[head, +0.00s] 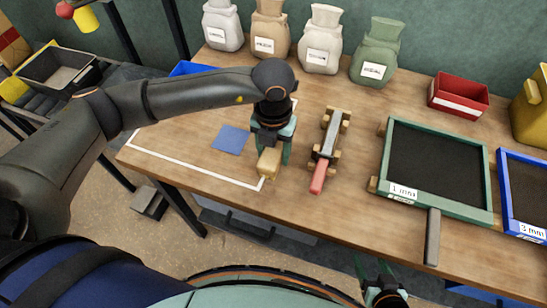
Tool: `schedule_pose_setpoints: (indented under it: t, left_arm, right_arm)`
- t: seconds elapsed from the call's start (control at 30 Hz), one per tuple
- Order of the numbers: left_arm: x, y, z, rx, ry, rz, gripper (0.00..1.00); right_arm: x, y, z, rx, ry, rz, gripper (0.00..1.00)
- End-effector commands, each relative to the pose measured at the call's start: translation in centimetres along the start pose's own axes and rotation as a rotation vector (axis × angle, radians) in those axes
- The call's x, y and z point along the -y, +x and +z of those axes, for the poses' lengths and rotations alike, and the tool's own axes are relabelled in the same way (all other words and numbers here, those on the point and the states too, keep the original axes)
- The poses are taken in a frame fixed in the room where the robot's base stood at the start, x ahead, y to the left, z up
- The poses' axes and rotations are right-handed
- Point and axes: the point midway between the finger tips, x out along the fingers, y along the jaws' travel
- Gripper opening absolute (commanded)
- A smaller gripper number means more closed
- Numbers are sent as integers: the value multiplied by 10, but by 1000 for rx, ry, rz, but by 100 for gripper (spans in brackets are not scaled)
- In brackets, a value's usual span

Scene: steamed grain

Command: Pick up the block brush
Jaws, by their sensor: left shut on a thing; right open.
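The block brush (268,164) shows as a tan wooden block at the front of the table, left of centre. My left gripper (270,150) points down over it and is shut on it, with a finger on either side. The brush's underside is hidden, so I cannot tell whether it touches the tabletop. My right gripper (385,296) is low at the bottom edge of the view, below the table's front edge, open and partly cut off.
A red-handled tool (318,178) lies on a wooden rack right of the brush. A blue square (231,139) lies to the left, inside a white outline. Green (440,203) and blue-framed (512,203) sieves are at right. Sacks (320,40) and a red bin (458,97) stand behind.

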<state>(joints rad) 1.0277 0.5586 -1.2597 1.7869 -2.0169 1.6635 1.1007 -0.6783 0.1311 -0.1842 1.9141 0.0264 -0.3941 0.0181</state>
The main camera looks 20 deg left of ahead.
Motion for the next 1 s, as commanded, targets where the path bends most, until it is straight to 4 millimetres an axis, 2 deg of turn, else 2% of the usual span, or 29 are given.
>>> schedule_pose_setpoints:
  t: [0.27,0.4,0.6,0.8,1.0]
  left_arm:
    - [-3,-59,-51,5,6,0,0]
    - [-4,-70,-83,0,5,0,0]
    - [-6,-86,-117,1,4,1,0]
    - [-7,-94,-135,-2,2,2,0]
    - [-7,-96,-139,-2,1,1,0]
  right_arm:
    - [0,1,2,0,0,0,67]
    - [0,4,4,0,0,0,67]
    - [0,5,6,0,0,0,67]
    - [0,6,6,0,0,0,67]
    - [0,6,6,0,0,0,67]
